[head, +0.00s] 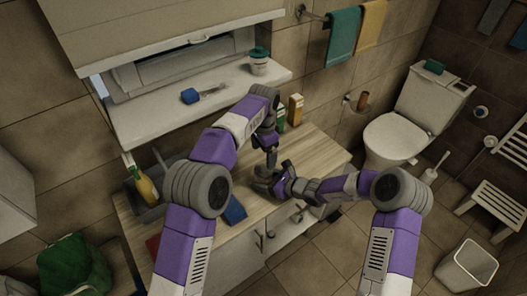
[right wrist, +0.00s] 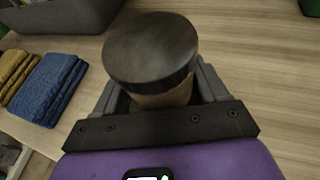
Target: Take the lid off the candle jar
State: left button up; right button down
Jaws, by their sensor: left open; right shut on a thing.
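The candle jar (right wrist: 165,97) stands on the wooden counter, with its dark round lid (right wrist: 150,48) on top, filling the upper middle of the right wrist view. My right gripper (right wrist: 158,88) is shut on the jar's body, one finger on each side, below the lid. In the head view my right gripper (head: 275,184) reaches in from the right at counter height. My left gripper (head: 265,160) is open and points down just above and behind it, near the jar. The arms mostly hide the jar in the head view, and I cannot tell how far the left fingers are from the lid.
Folded blue (right wrist: 48,88) and yellow (right wrist: 14,72) cloths lie on the counter (head: 318,158) left of the jar. A grey basin (right wrist: 60,14) is behind. A yellow bottle (head: 145,186) stands at the left, and cartons (head: 295,109) stand at the back. A shelf (head: 160,110) overhangs the rear.

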aim_at(264, 170)
pick_arm(q)
jog(key=m, duration=0.3)
jog(key=shift+m, duration=0.4)
jog(key=m, duration=0.3)
jog(key=shift+m, duration=0.4)
jog(key=m, duration=0.3)
jog(key=shift+m, duration=0.3)
jog(key=m, duration=0.5)
jog(key=shift+f, duration=4.05)
